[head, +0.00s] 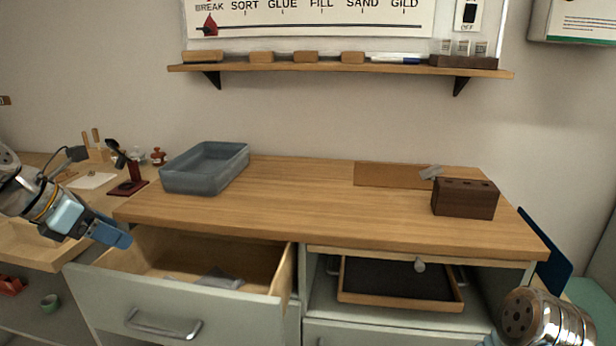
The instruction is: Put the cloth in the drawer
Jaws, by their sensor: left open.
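A crumpled grey cloth (218,279) lies inside the open top left drawer (180,302), near its front wall. The drawer is pulled out of the pale green cabinet under the wooden worktop, and its front wall hides part of its floor. My left gripper (122,238) is open, above and near the left back corner of the drawer. It is apart from the cloth, with nothing seen between its fingers. Only a rounded part of my right arm shows at the bottom right; its gripper is out of view.
On the worktop (300,205) stand a grey-blue bin (205,168) and a dark wooden block (465,198). A small grey piece (431,172) lies on a brown board (385,175). A dark-lined tray (400,281) sits in the right opening. The worktop's middle is clear.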

